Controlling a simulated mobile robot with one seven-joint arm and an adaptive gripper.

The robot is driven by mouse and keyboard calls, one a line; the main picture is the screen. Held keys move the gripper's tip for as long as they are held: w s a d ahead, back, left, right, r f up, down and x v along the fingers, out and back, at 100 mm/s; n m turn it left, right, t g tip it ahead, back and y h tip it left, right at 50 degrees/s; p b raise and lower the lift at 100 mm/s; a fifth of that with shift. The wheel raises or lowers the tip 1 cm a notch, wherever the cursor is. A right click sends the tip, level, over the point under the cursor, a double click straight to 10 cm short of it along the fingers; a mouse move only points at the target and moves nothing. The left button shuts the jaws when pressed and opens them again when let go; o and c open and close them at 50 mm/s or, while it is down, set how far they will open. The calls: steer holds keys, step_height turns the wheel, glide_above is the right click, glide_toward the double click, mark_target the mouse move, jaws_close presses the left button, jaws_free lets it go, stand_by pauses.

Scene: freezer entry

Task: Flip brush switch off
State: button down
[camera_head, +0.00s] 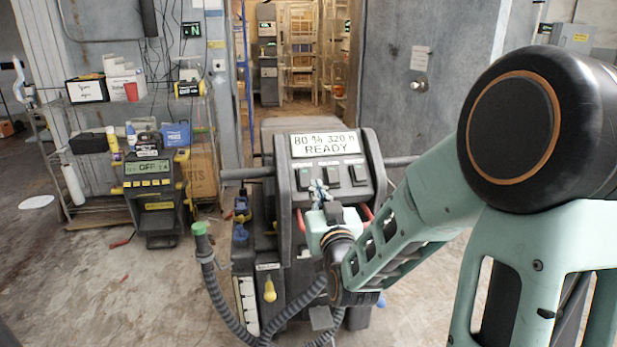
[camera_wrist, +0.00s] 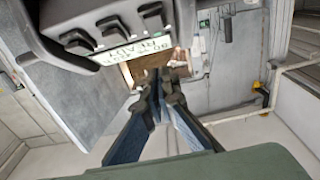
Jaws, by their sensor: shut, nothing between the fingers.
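The cleaning machine's dark control panel (camera_head: 340,150) stands in the middle of the head view. Its display (camera_head: 325,145) reads "80 % 320 h READY". Three dark rocker switches sit in a row below it: left (camera_head: 303,179), middle (camera_head: 331,176) and right (camera_head: 358,174). Their small labels are too small to read, so I cannot tell which is the brush switch. My gripper (camera_head: 318,187) is shut and empty in front of the panel, around the left and middle switches. In the wrist view the panel appears upside down, with the switches (camera_wrist: 112,27) up and left of my gripper (camera_wrist: 160,78).
A grey hose (camera_head: 212,270) with a green end hangs at the machine's left. A dark handlebar (camera_head: 247,174) sticks out on either side. A cluttered shelf (camera_head: 100,100) and a smaller device showing "OFF" (camera_head: 150,190) stand at left. Open floor (camera_head: 120,285) lies in front of them.

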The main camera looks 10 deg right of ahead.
glide_toward(306, 170)
steer(key=w, duration=0.1)
steer(key=w+r, duration=0.1)
steer(key=w, duration=0.1)
steer(key=w+r, duration=0.1)
steer(key=shift+w, duration=0.15)
steer(key=shift+w+f, duration=0.7)
steer(key=shift+w, duration=0.2)
steer(key=shift+w+r+g+p, duration=0.3)
steer(key=shift+g+p, duration=0.1)
steer(key=shift+p, duration=0.2)
steer(key=shift+f, duration=0.35)
steer(key=shift+s, duration=0.1)
